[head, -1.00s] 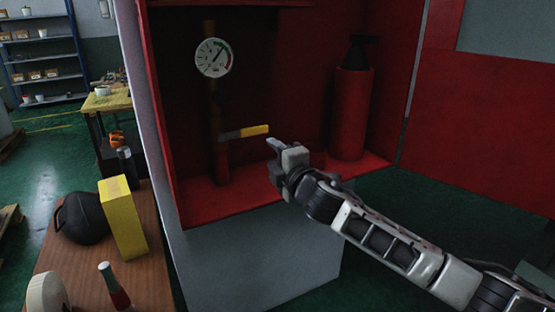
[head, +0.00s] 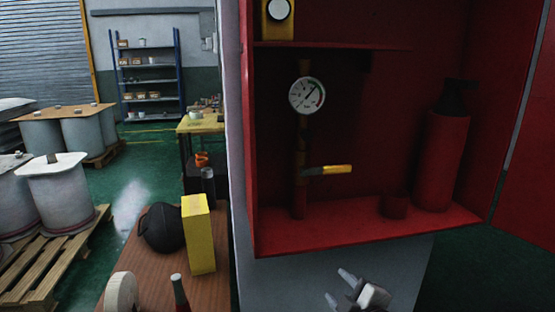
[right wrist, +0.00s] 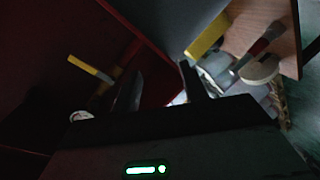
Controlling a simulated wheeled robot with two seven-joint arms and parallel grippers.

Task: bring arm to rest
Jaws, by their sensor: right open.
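My right gripper (head: 345,286) is at the bottom edge of the head view, in front of the grey lower face below the red cabinet (head: 370,236). Its two fingers are apart with nothing between them. In the right wrist view the dark fingers (right wrist: 160,92) show apart, with the cabinet on the left and the wooden table (right wrist: 285,30) at upper right. The yellow lever (head: 338,169) on the pipe in the cabinet sticks out to the right, roughly level, apart from the gripper. My left gripper is not in view.
A gauge (head: 306,95) and a red extinguisher (head: 442,160) are in the open cabinet. A yellow box (head: 198,234), a dark round object (head: 161,228) and a bottle (head: 179,292) stand on the wooden table at left. Green floor lies beyond, with spools on pallets.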

